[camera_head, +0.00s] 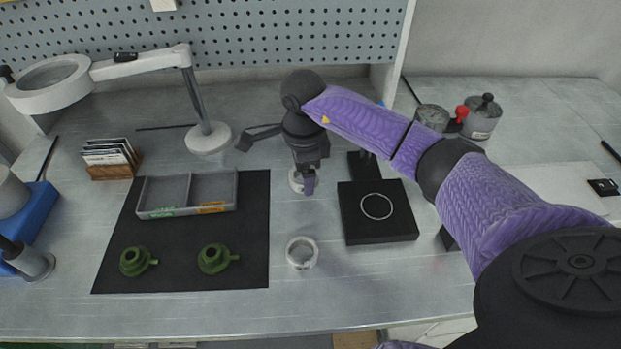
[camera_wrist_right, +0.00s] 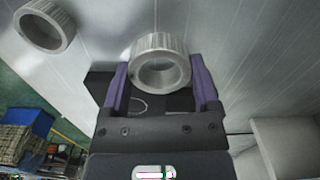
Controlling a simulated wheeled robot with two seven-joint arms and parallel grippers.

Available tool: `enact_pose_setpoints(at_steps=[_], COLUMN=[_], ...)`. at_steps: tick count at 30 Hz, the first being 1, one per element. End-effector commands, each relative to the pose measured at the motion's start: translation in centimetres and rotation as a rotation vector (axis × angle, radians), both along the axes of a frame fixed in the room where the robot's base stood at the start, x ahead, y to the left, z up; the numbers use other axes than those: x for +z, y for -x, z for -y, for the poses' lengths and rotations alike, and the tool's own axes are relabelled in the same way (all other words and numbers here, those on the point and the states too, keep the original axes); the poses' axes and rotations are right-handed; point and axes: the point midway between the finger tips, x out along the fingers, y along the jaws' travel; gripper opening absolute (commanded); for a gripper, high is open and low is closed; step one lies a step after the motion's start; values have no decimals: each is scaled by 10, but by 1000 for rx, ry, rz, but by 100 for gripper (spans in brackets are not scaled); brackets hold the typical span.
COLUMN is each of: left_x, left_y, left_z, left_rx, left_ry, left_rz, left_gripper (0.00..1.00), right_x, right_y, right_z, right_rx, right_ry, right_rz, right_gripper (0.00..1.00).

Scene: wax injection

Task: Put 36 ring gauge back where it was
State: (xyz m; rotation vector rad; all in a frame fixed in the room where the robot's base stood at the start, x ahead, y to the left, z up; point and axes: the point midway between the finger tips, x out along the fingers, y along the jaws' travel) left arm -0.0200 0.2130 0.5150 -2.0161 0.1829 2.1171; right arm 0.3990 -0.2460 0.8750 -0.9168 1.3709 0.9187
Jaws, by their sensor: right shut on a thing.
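A silvery ring gauge (camera_wrist_right: 160,65) sits between the purple fingers of my right gripper (camera_wrist_right: 160,88), which is shut on it. In the head view this ring (camera_head: 296,182) shows partly behind the gripper (camera_head: 309,184), at the middle of the table. I cannot tell whether it touches the table. A second ring gauge (camera_head: 302,252) lies alone on the table nearer the front; it also shows in the right wrist view (camera_wrist_right: 44,25). I cannot read a size on either ring. My left gripper is not in view.
A black block (camera_head: 381,232) with a thin bright ring on top stands right of the rings. A black mat (camera_head: 180,276) at left holds a grey divided tray (camera_head: 187,211) and two green parts (camera_head: 214,258). A magnifier lamp base (camera_head: 208,138) stands behind. Table between mat and block is mostly clear.

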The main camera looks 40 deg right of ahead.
Motion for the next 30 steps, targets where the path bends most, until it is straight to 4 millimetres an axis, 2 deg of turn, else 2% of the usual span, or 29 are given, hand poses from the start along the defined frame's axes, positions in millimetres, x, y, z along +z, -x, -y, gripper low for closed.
enact_pose_setpoints(at_steps=[8, 17, 18, 21, 27, 30], left_x=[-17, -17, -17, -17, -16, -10], left_y=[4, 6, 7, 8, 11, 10], left_z=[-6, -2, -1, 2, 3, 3], left_rx=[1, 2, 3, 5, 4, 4], left_ry=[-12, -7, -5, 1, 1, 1], left_rz=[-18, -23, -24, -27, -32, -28], left_gripper=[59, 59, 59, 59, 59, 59], right_x=[-48, -48, -49, -48, -48, -37], right_y=[0, 0, 0, 0, 0, -1], right_z=[0, 0, 0, 0, 0, 1], right_rx=[-1, -1, -1, -1, -1, -1], right_ry=[-1, 2, 1, 0, 0, 1], right_rz=[-2, 1, 1, 1, 1, 4], right_gripper=[6, 6, 80, 100, 100, 100])
